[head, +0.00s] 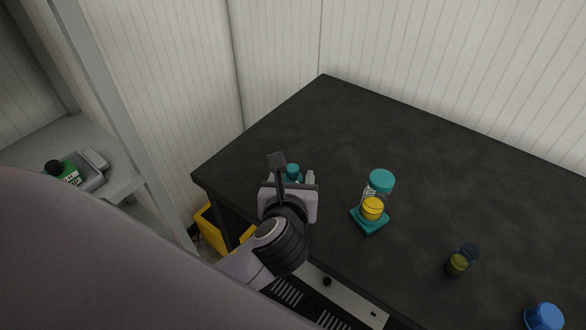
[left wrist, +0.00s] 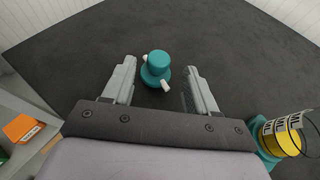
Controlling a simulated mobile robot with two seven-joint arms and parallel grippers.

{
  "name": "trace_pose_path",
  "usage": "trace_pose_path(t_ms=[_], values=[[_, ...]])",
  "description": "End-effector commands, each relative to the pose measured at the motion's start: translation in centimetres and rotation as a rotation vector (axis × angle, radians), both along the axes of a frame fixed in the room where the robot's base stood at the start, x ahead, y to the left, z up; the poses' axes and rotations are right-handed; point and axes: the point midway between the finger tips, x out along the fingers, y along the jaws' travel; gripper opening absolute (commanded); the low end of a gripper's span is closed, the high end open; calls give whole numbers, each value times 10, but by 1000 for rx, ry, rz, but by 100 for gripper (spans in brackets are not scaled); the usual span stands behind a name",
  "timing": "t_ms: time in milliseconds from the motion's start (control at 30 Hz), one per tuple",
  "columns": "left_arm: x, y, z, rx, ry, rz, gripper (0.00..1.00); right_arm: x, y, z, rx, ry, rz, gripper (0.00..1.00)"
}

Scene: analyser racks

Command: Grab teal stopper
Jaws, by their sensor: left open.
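The teal stopper (head: 293,171) stands on the dark table near its left corner, partly hidden behind my left gripper in the head view. In the left wrist view the teal stopper (left wrist: 157,68) has a round knob top, a wider base and small white pegs at its sides. My left gripper (head: 295,178) is over the table edge beside it. In the left wrist view the left gripper (left wrist: 158,82) is open, with the stopper between and slightly beyond its fingers, apparently touching neither. My right gripper is not in view.
A teal-lidded jar with yellow contents (head: 380,182) stands on a teal base to the right. A small dark jar (head: 458,264) and a blue cap (head: 543,317) are further right. A shelf (head: 115,172) stands at left. The table's back is clear.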

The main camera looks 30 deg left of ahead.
Motion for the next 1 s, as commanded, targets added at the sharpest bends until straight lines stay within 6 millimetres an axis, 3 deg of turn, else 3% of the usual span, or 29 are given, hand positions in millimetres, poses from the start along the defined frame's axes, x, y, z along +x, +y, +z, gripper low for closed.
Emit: trace_pose_path(t_ms=[333, 667, 733, 833, 867, 1000], values=[[40, 20, -17, 0, 1, 0, 58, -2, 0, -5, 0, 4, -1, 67], [47, 24, -20, 0, 1, 0, 58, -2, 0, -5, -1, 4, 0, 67], [47, 24, -20, 0, 1, 0, 41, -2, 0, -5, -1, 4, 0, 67], [47, 24, -20, -1, 2, 0, 9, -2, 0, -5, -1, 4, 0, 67], [47, 24, -20, -1, 2, 0, 3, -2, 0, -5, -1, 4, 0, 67], [47, 24, -21, -1, 3, 0, 3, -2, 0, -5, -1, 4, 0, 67]])
